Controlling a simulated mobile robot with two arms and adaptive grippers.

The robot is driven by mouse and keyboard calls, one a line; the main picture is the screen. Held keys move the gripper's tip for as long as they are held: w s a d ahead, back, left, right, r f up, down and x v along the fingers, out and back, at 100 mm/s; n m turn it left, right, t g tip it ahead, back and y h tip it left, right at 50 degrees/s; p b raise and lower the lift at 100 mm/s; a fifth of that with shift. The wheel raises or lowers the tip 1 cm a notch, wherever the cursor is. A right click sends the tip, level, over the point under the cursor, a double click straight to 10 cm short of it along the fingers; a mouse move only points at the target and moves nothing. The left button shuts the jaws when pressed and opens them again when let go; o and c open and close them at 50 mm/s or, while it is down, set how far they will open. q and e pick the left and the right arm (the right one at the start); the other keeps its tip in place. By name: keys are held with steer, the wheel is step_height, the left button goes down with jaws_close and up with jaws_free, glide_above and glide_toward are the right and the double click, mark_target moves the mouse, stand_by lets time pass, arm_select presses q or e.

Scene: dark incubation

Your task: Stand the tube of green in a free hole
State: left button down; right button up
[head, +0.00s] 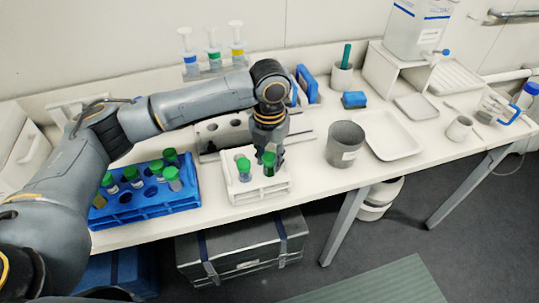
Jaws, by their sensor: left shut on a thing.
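My left gripper (269,147) points down over the small white rack (262,197) and is shut on the green-capped tube of green (269,170). The tube is upright at the right part of this rack. Whether its lower end is inside a hole or just above one, I cannot tell. Another green-capped tube (244,170), with pale contents, stands in the same rack to the left. The blue rack (160,210) on the left holds several green-capped tubes and has some empty holes. My right gripper is not in view.
A grey rack (212,147) with large holes lies behind my gripper. A grey beaker (345,145) and a white tray (391,135) stand to the right. Syringes with coloured bands stand at the back wall. The bench's front edge is close to the racks.

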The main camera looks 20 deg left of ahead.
arm_select(q)
steer(key=c, duration=1)
jaws_free()
steer(key=shift+f, duration=0.1)
step_height(320, 180, up, 12)
steer(key=shift+r+b, duration=0.15)
steer(key=shift+b, duration=1.05)
